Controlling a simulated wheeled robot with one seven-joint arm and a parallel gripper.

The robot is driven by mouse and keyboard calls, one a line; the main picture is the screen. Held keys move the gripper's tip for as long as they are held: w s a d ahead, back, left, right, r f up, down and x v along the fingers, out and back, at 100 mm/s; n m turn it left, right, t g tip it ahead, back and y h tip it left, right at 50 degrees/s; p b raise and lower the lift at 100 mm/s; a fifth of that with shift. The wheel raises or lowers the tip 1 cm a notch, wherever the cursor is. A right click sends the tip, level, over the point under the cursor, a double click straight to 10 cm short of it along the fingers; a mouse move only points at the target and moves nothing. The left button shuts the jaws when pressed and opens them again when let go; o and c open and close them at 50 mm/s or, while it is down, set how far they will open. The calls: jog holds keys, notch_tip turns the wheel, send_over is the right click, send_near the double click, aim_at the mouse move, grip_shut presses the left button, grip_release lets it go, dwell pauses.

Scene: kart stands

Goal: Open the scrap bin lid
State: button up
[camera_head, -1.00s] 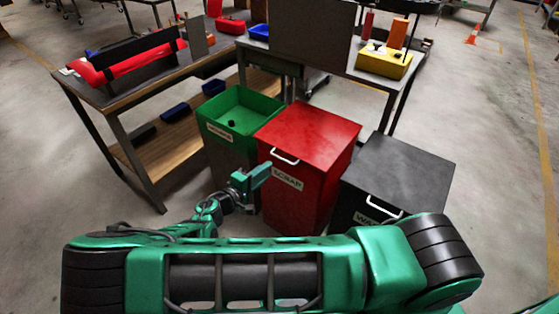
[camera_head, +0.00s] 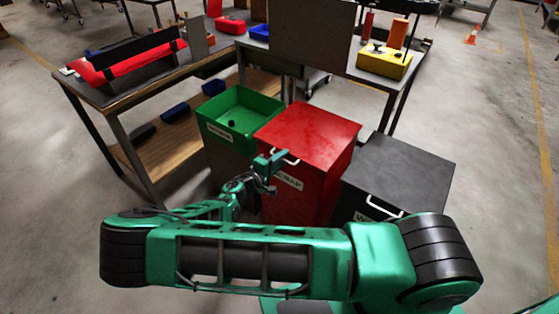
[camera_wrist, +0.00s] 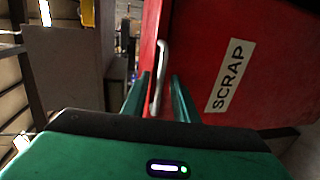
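The red scrap bin (camera_head: 300,195) stands in the middle of the head view, its flat red lid (camera_head: 312,132) shut. A white label reading SCRAP (camera_wrist: 229,75) is on its front. The white lid handle (camera_head: 291,158) is at the lid's front edge, partly hidden by my gripper (camera_head: 272,162). In the wrist view the handle (camera_wrist: 160,75) lies between the two green fingers of my gripper (camera_wrist: 159,84). The fingers are apart, with visible gaps on both sides of the handle. Whether the fingertips reach past the bar is hard to tell.
A green open bin (camera_head: 240,112) stands close on the left of the scrap bin. A black lidded bin (camera_head: 400,170) stands close on its right. Workbenches with parts (camera_head: 120,88) stand behind and to the left. Clear floor (camera_head: 500,170) lies at the right.

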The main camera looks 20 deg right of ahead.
jog(key=shift+c, duration=0.5)
grip_shut()
jog(key=shift+a+r, duration=0.2)
jog(key=shift+r, duration=0.05)
jog(key=shift+r+y, duration=0.1)
jog(key=shift+y, duration=0.2)
